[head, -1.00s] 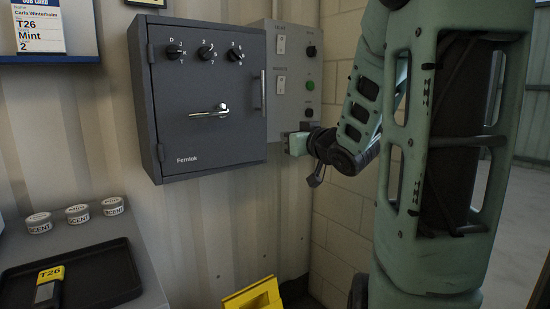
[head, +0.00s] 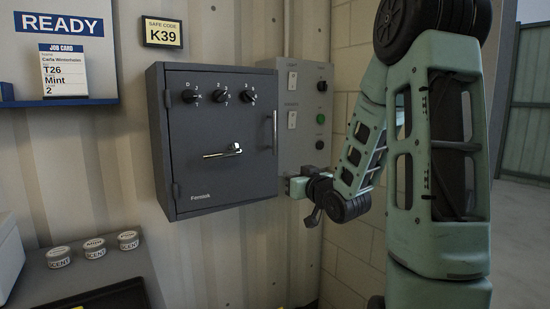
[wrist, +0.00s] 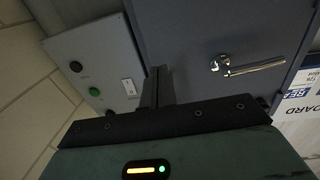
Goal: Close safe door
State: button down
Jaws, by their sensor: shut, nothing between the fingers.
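The dark grey safe (head: 160,140) hangs on the wall. Its door (head: 215,175) faces me and looks about flush with the body; I cannot tell whether a small gap remains. The door has three dials, a lever handle (head: 222,152) and a vertical pull bar (head: 275,132) at its right edge. The lever also shows in the wrist view (wrist: 250,67). My gripper (head: 285,187) is beside the door's lower right edge. In the wrist view its fingers (wrist: 158,75) are together and empty, at the door's edge; whether they touch it is unclear.
A grey switch panel (head: 306,110) with a green button is on the wall right of the safe, close behind my gripper. A brick wall (head: 345,250) lies to the right. Scent tins (head: 94,248) stand on the counter (head: 120,270) at lower left. A safe code sign (head: 162,32) reads K39.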

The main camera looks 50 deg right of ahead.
aim_at(270, 165)
jog(key=shift+w+r+p, duration=0.2)
jog(key=shift+r+p, duration=0.05)
jog(key=shift+p, duration=0.85)
jog(key=p+x, duration=0.1)
jog(key=x, duration=0.2)
jog(key=p+x, duration=0.2)
jog(key=x, duration=0.1)
jog(key=p+x, duration=0.1)
jog(key=x, duration=0.2)
jog(key=shift+f+p, duration=0.35)
jog(key=shift+d, duration=0.1)
jog(key=b+x, duration=0.1)
jog(key=x, duration=0.1)
jog(key=shift+w+d+f, duration=0.1)
jog(key=shift+w+f, duration=0.05)
jog(key=shift+w, duration=0.1)
jog(key=shift+w+d, duration=0.15)
jog(key=shift+w, duration=0.1)
jog(key=shift+r, duration=0.35)
